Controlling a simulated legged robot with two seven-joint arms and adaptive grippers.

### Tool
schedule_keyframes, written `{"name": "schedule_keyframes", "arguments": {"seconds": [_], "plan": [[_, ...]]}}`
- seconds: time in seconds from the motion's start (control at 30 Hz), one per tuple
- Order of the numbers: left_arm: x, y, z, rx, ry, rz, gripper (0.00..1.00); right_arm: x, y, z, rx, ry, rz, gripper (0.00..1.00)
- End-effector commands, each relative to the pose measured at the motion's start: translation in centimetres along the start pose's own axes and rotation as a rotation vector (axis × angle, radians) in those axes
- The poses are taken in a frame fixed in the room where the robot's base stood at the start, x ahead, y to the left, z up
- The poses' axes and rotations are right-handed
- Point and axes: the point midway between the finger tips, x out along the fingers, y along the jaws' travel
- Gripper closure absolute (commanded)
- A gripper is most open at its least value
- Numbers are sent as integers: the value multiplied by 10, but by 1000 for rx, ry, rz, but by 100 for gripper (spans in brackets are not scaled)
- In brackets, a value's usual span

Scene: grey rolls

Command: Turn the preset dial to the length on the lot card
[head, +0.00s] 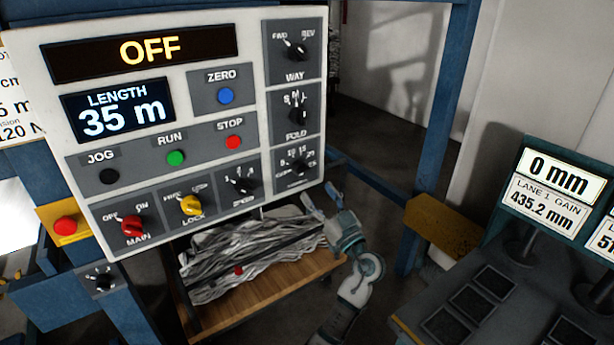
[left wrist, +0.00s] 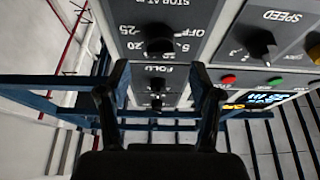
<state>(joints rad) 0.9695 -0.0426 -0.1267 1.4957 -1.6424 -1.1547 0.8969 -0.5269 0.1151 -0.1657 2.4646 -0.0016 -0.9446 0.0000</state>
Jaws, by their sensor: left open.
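The preset dial (head: 298,166), a black knob, sits at the lower right of the white control panel (head: 252,55). In the left wrist view the panel is upside down and this dial (left wrist: 158,46) is marked "STOP AT M", with OFF and several numbers. I cannot tell surely where its pointer stands. My left gripper (head: 320,200) is open just below the dial in the head view. My right gripper is not in view.
The panel shows OFF and LENGTH 35 m (head: 122,112). FOLD (head: 298,115) and SPEED (head: 243,184) knobs sit close to the dial. A cart with grey material (head: 250,255) is below. A blue post (head: 440,130) and a gauge console (head: 480,300) stand to the right.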

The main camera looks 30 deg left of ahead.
Motion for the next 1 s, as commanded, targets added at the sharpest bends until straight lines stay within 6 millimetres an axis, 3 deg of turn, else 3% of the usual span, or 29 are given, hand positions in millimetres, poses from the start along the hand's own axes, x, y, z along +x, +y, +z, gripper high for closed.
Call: {"name": "schedule_keyframes", "arguments": {"seconds": [0.1,0.3,0.5,0.73,0.77,1.0], "plan": [[28,0,-1,1,1,-2,35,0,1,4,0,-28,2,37],[60,0,0,0,1,0,35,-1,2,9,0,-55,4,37],[72,0,0,1,0,1,35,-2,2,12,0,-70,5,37],[72,0,1,1,0,2,35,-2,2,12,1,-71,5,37],[72,0,1,1,0,2,38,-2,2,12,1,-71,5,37],[72,0,1,1,0,2,95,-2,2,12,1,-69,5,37]]}}
